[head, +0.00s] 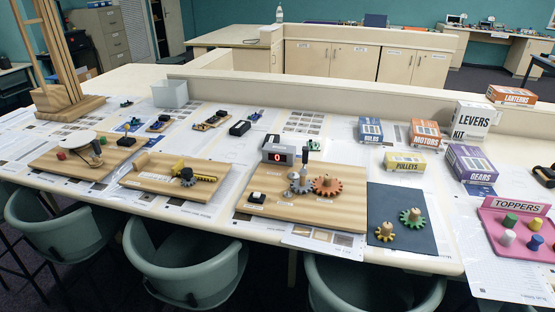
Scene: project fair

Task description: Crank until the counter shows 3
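The counter (279,151) is a grey box with a dark window showing a red 0. It stands at the back of a wooden board (330,217) near the middle of the table. Just right of it, an upright dark handle (305,157), which looks like the crank, rises above grey gears (299,184). A reddish-brown gear (326,185) sits right beside the grey gears. I cannot tell whether all the teeth mesh. A white block with a black button (257,197) is at the board's front left. Neither of my grippers is in view.
A dark mat (402,235) with a tan gear (385,231) and a green gear (411,217) lies to the right. Two other wooden boards stand left. Kit boxes such as GEARS (471,164) and a pink TOPPERS tray (517,222) are right. Chairs line the front edge.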

